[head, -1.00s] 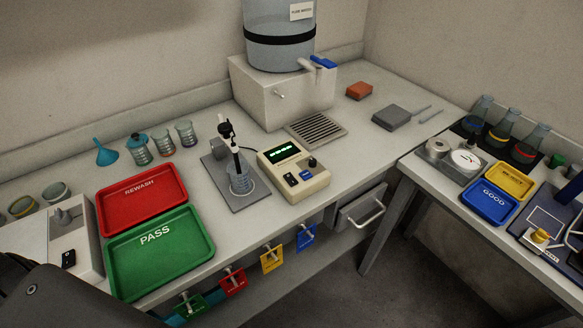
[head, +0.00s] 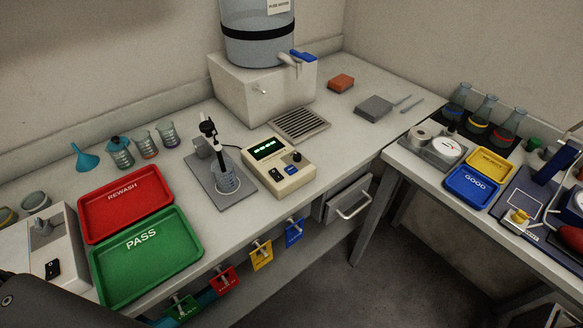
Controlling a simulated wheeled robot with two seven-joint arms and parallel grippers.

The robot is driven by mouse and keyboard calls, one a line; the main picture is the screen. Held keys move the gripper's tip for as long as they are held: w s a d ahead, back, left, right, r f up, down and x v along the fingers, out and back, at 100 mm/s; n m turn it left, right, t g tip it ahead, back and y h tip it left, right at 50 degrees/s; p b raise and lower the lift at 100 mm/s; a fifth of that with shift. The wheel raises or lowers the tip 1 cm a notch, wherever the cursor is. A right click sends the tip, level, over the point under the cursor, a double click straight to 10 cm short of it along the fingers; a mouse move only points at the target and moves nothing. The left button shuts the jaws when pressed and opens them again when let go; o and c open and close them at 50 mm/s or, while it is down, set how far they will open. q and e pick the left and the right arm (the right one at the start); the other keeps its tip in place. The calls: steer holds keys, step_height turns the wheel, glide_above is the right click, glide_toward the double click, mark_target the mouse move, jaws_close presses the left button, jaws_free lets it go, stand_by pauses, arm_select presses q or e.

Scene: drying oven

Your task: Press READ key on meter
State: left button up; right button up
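The meter (head: 282,164) is a cream box on the bench with a lit green display (head: 267,148). Below the display are a dark key (head: 276,175), a blue key (head: 291,170) and a dark knob (head: 296,157). The key labels are too small to read. Left of the meter, a probe on a stand (head: 209,132) reaches down into a beaker (head: 226,178) on a grey base. Neither of my grippers shows. A dark part of my arm enters at the lower left corner.
A red REWASH tray (head: 85,207) and green PASS tray (head: 103,283) lie left of the stand. A drain grille (head: 300,125) and water tank (head: 258,35) are behind the meter. Coloured tags on hooks line the front edge. A second bench stands right across a floor gap.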

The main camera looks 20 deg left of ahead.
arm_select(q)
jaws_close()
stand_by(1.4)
